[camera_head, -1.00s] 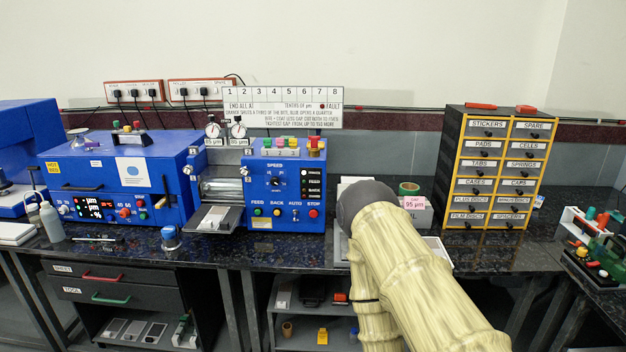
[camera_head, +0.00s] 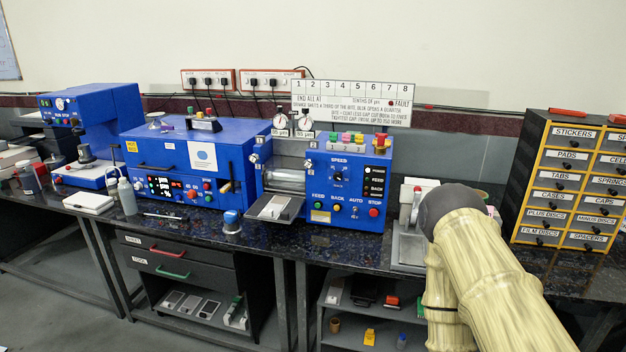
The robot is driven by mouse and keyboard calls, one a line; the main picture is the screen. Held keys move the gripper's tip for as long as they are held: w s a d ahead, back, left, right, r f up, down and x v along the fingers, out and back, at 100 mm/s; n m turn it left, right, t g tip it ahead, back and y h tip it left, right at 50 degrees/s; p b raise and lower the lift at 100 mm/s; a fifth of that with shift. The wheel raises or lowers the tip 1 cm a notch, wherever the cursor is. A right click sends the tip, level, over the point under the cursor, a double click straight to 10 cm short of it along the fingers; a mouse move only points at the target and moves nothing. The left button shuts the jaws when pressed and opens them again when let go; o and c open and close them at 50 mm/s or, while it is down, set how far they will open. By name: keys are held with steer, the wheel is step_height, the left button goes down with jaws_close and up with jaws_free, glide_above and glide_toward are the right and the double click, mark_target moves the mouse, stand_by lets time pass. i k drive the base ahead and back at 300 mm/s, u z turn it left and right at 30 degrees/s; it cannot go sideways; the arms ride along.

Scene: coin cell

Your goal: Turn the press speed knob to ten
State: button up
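The blue press (camera_head: 322,214) stands on the dark bench in the middle of the view. Its black speed knob (camera_head: 338,177) sits on the front panel under the word SPEED, with small scale marks around it that are too small to read. My arm, in a pale ribbed cover with a dark rounded end, rises from the lower right, to the right of the press. My gripper is not visible.
A larger blue machine (camera_head: 185,158) stands left of the press, with a bottle (camera_head: 127,196) and a small blue-topped jar (camera_head: 231,221) before it. A drawer cabinet (camera_head: 565,185) stands at the right. A grey tray (camera_head: 408,246) lies near my arm.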

mark_target(338, 176)
steer(key=u, duration=0.05)
steer(key=k, duration=0.6)
steer(key=u, duration=0.8)
steer(key=i, duration=1.35)
steer(key=z, duration=0.3)
